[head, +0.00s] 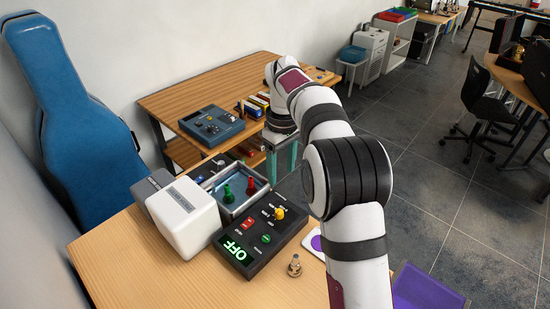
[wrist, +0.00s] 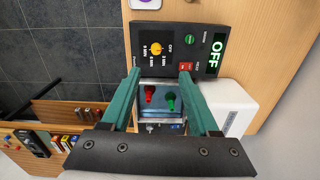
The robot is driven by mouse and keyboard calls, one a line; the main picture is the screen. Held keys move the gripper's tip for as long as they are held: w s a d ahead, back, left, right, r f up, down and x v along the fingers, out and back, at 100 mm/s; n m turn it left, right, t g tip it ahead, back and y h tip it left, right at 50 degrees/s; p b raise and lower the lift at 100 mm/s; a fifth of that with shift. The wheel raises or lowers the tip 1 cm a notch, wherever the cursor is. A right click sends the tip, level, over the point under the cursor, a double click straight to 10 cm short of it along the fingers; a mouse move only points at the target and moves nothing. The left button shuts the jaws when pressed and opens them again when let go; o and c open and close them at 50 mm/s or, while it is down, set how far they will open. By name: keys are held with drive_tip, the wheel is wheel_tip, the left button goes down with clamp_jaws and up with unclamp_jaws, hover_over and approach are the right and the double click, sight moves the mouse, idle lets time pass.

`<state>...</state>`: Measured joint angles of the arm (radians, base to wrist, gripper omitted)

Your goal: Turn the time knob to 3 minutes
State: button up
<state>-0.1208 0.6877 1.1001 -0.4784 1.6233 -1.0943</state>
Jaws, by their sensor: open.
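The yellow time knob (head: 279,213) sits on the black control panel (head: 284,240) of a device with a metal basin (head: 232,206). In the wrist view the knob (wrist: 156,49) has small white labels around it, among them OFF and minute marks. Which mark it points at is too small to tell. A red switch (head: 247,224), a green button (head: 266,238) and a green display (head: 234,250) reading OFF share the panel. My gripper (wrist: 158,76) is open and empty, apart from the knob. In the head view its teal fingers (head: 282,158) hang beyond the panel, near the basin.
Red and green pieces (head: 239,191) stand at the basin. A white box (head: 183,218) stands left of the device. A small metal part (head: 294,265) and a white-and-purple item (head: 315,243) lie on the near table (head: 130,260). A second table (head: 220,88) holds a blue device (head: 212,125).

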sight(279, 212)
drive_tip(key=shift+n, duration=0.3)
drive_tip(key=f, duration=0.5)
drive_tip(key=w+f, duration=0.1)
drive_tip(key=f, duration=1)
drive_tip(key=shift+w+a+f, duration=0.15)
drive_tip(key=shift+f, duration=0.25)
clamp_jaws()
